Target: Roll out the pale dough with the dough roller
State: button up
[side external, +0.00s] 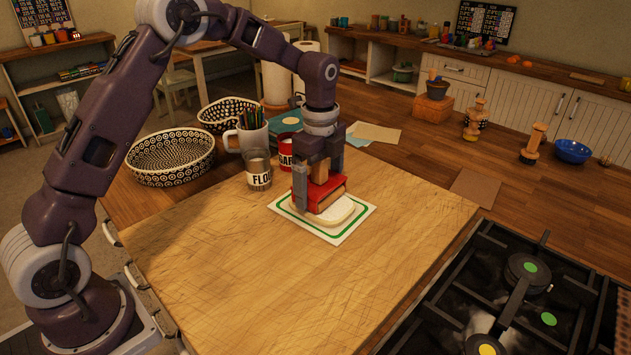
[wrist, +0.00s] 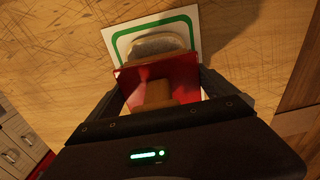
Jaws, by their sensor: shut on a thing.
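The pale dough (side external: 343,213) lies as a rounded, flattish slab on a white mat with a green border (side external: 328,236). My gripper (side external: 318,186) is shut on a red, block-like tool with a brown wooden grip (side external: 326,197), which I take for the dough roller. The tool is right over the dough and hides part of it; whether they touch I cannot tell. In the wrist view the red tool (wrist: 160,76) sits between my fingers, and the far end of the dough (wrist: 155,44) shows beyond it.
A flour tin (side external: 259,172), a red tin (side external: 286,150) and a mug of pencils (side external: 247,141) stand close behind the mat to the left. A patterned basket (side external: 170,160) is farther left. A stove (side external: 500,295) is at the right. The front of the wooden board (side external: 230,270) is clear.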

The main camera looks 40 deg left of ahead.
aim_at(333, 188)
jog(key=shift+w+d, duration=0.15)
jog(key=shift+d, duration=1.6)
jog(key=shift+s+a, duration=0.15)
jog(key=shift+a, duration=1.25)
jog(key=shift+s+a, duration=0.1)
jog(key=shift+a, duration=1.3)
jog(key=shift+f, duration=0.35)
jog(key=shift+d, duration=0.1)
